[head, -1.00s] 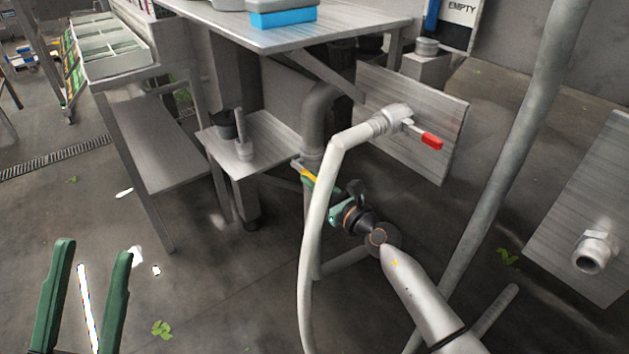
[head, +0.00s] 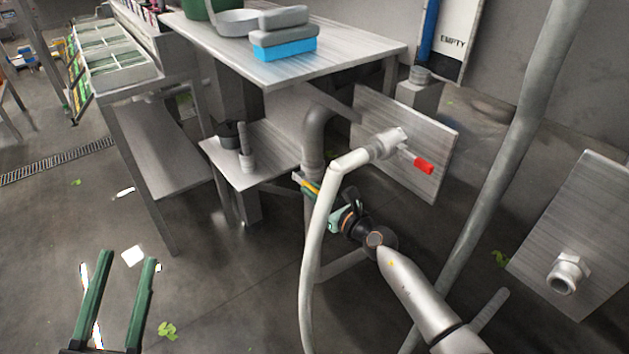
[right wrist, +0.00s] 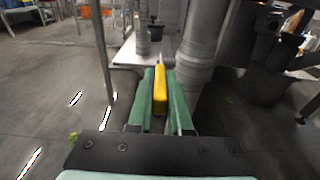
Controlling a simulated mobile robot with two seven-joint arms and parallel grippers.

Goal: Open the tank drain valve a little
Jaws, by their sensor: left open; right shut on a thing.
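The yellow drain valve lever (right wrist: 160,88) stands between the green fingers of my right gripper (right wrist: 161,72) in the right wrist view, beside the grey drain pipe (right wrist: 200,45). The fingers are shut on it. In the head view, a small part of the yellow lever (head: 311,188) shows beside the vertical pipe (head: 315,150), behind the white hose. My right gripper there is largely hidden by the hose and my wrist. The valve body cannot be made out. My left gripper (head: 128,257) is open and empty over the floor at lower left.
A white hose (head: 318,230) runs to a red-handled valve (head: 422,166) on a metal panel (head: 440,150). A low shelf (head: 270,150) is left of the pipe. A slanting grey post (head: 515,150) stands at right. The floor at left is mostly clear.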

